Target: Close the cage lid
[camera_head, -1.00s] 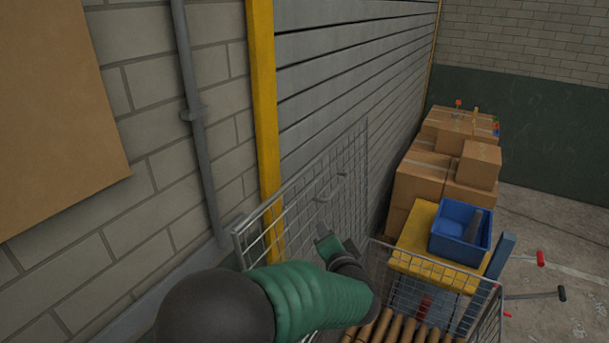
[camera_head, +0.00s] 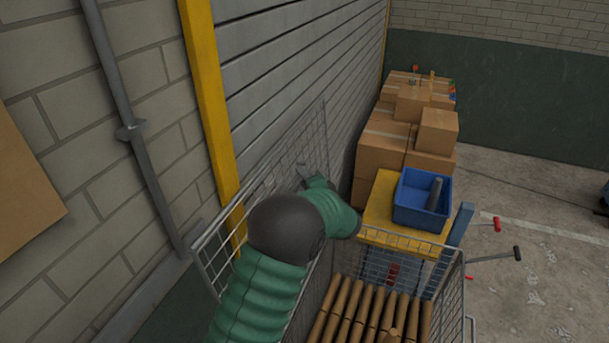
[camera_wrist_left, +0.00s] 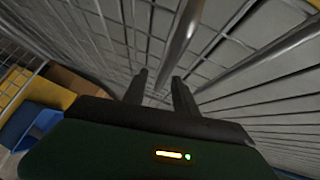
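The cage lid (camera_head: 313,132) is a grey wire-mesh panel standing raised and tilted along the left side of the wire cage (camera_head: 461,292). My left gripper (camera_head: 303,174) is at the lid's inner face, with my green arm hiding much of the panel. In the left wrist view, the two dark fingers (camera_wrist_left: 160,86) are apart. A round metal bar, seemingly the lid handle (camera_wrist_left: 184,42), runs toward the gap between them. I cannot tell whether they touch it. The lid mesh also fills the background there. My right gripper is not in view.
Several brown rolls (camera_head: 362,312) lie in the cage. Beyond it are a yellow-topped stand (camera_head: 379,207) with a blue bin (camera_head: 423,197) and stacked cardboard boxes (camera_head: 388,141). A shuttered wall and yellow post (camera_head: 211,110) stand close on the left. Open floor lies to the right.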

